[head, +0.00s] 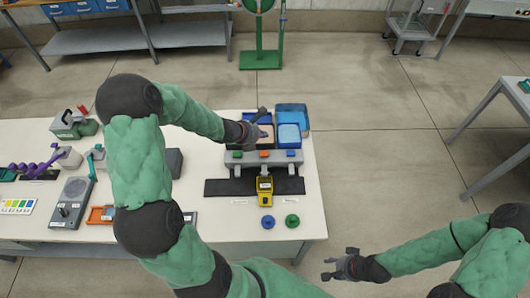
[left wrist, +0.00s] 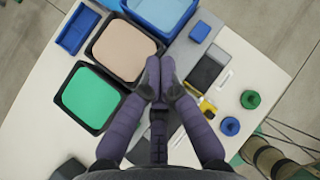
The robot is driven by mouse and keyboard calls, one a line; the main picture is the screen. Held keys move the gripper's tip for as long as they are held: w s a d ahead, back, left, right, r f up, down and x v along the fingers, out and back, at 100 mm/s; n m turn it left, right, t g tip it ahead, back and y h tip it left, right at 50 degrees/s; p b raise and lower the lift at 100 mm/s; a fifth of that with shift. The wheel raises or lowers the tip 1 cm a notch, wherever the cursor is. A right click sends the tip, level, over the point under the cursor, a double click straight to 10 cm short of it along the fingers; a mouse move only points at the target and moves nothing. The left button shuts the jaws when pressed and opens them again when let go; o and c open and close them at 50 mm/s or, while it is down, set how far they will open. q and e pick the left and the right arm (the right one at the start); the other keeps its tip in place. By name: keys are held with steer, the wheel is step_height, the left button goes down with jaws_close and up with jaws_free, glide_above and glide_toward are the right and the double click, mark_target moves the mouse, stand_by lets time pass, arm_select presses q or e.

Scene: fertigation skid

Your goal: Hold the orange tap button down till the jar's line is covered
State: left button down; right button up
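The orange tap button (head: 264,154) is in the middle of a grey tap bar (head: 252,160) in the head view, between a green button (head: 237,154) and a blue one (head: 290,153). My left gripper (head: 262,116) is above the tanks behind the bar, apart from the button in the picture. In the left wrist view its fingertips (left wrist: 160,65) are together with nothing visible between them, and the orange button is hidden there. A yellow object (head: 265,191) stands in front of the bar's middle. I cannot make out a jar or its line. My right gripper (head: 338,264) is open and empty.
Behind the bar are a beige-filled tank (left wrist: 125,47), a green-filled tank (left wrist: 90,98) and a blue tank (head: 289,135). A dark mat (head: 222,187) lies before the bar. Blue (head: 267,222) and green (head: 292,220) round pieces sit near the table's front edge. Tools crowd the left side.

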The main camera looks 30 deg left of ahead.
arm_select(q)
steer(key=shift+f, duration=0.15)
steer(key=b, duration=0.6)
glide_above(267, 152)
steer(key=s+a, duration=0.1)
steer(key=s, duration=0.1)
step_height(267, 152, down, 7)
steer(key=shift+w, duration=0.1)
steer(key=shift+f+b, duration=0.7)
steer(key=shift+f, duration=0.05)
steer(key=shift+f+b, duration=0.4)
steer(key=shift+b, duration=0.2)
steer(key=shift+f+b, duration=0.55)
steer(key=shift+b, duration=0.05)
stand_by(4.5)
